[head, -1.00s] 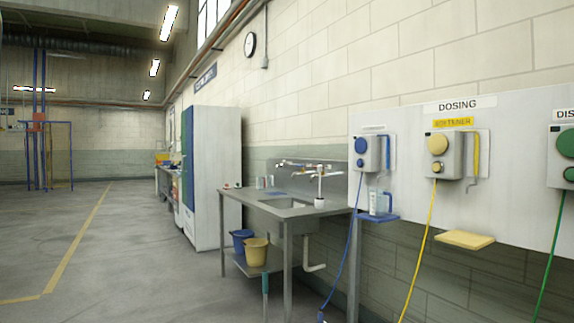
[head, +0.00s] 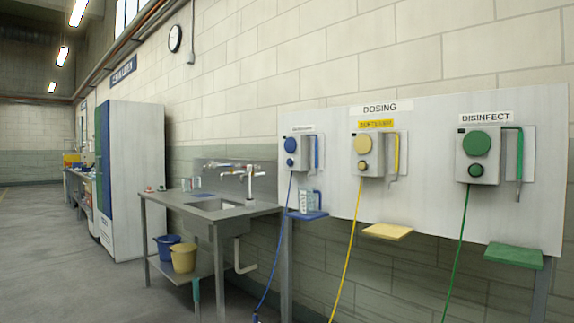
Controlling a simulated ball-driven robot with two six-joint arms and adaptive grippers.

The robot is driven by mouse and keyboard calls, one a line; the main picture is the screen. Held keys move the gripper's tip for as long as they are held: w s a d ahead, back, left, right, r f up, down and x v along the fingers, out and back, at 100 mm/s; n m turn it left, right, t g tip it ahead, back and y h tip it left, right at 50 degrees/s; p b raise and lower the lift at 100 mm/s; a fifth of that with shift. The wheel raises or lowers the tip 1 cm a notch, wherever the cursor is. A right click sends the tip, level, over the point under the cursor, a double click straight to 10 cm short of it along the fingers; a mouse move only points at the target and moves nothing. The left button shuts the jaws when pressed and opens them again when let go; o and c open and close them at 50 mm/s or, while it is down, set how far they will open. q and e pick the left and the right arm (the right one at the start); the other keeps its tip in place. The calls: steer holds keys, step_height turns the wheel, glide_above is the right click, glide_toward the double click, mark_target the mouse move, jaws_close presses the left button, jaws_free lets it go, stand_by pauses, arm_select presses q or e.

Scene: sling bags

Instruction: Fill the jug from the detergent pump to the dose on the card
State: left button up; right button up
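The dosing board (head: 335,195) on the right wall carries three pumps. The left pump (head: 297,150) has blue knobs; its label is too small to read. A clear jug (head: 307,201) with a blue handle stands on the blue shelf (head: 306,216) under it. The middle pump (head: 368,155) is yellow, over an empty yellow shelf (head: 387,231). The right pump (head: 479,156) is green, under a DISINFECT sign, over an empty green shelf (head: 513,255). I cannot make out a dose card. Neither gripper is in view.
A steel sink table (head: 203,212) stands left of the board, with a blue bucket (head: 166,247) and a yellow bucket (head: 184,258) below. A tall white cabinet (head: 133,180) stands beyond it. The floor (head: 70,270) at left is clear. Hoses hang below the pumps.

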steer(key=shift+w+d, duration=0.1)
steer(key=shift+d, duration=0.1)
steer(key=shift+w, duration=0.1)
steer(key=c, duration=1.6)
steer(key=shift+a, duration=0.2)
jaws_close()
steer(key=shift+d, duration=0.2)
